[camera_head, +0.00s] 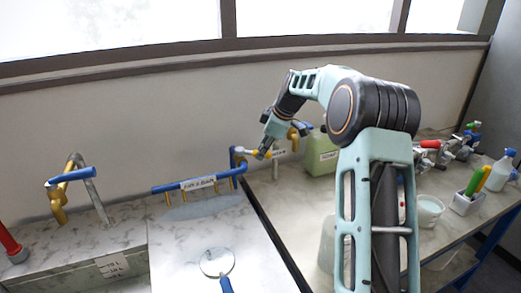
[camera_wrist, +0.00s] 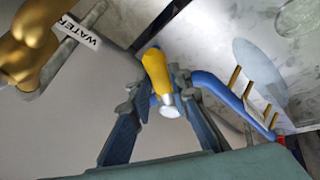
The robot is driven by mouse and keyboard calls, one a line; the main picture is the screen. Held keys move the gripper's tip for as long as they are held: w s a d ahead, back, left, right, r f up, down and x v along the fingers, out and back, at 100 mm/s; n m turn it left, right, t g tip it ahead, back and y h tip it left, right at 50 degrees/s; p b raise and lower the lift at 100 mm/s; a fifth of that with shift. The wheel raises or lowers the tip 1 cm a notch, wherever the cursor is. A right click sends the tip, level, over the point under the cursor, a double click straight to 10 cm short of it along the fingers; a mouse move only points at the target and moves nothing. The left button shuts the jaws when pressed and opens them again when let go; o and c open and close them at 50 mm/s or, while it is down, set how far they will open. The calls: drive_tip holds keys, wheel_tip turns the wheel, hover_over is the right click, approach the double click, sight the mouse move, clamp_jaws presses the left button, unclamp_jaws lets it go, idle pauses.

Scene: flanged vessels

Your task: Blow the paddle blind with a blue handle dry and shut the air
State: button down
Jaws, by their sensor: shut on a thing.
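The paddle blind with a blue handle (camera_head: 217,263) lies on the light marbled worktop, its round plate toward the back and its handle toward the front edge of the picture. In the wrist view a round plate (camera_wrist: 298,17) is cut off at the top right. A blue pipe with several brass nozzles (camera_head: 198,184) stands behind the blind and carries a label. My gripper (camera_head: 262,154) is at the pipe's right end, shut on a yellow lever (camera_wrist: 156,72) with a pale end between the fingers (camera_wrist: 163,108). Whether air flows or the plate is wet, I cannot tell.
A bluish oval patch (camera_head: 200,207) lies under the nozzles. A brass tap (camera_wrist: 25,45) with a WATER label is close to my gripper. A green container (camera_head: 320,156), a white tub (camera_head: 428,208) and a spray bottle (camera_head: 498,173) stand right. A blue-handled brass tap (camera_head: 70,177) stands left.

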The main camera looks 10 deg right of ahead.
drive_tip(key=shift+w+d+n+p, duration=0.2)
drive_tip(key=shift+w+n+p, duration=0.2)
drive_tip(key=shift+n, duration=0.2)
drive_tip(key=c, duration=1.8)
unclamp_jaws()
drive_tip(key=shift+o, duration=0.2)
drive_tip(key=v, duration=1.2)
drive_tip(key=shift+d, duration=0.25)
drive_tip(key=shift+w, duration=0.1)
drive_tip(key=shift+c, duration=0.7)
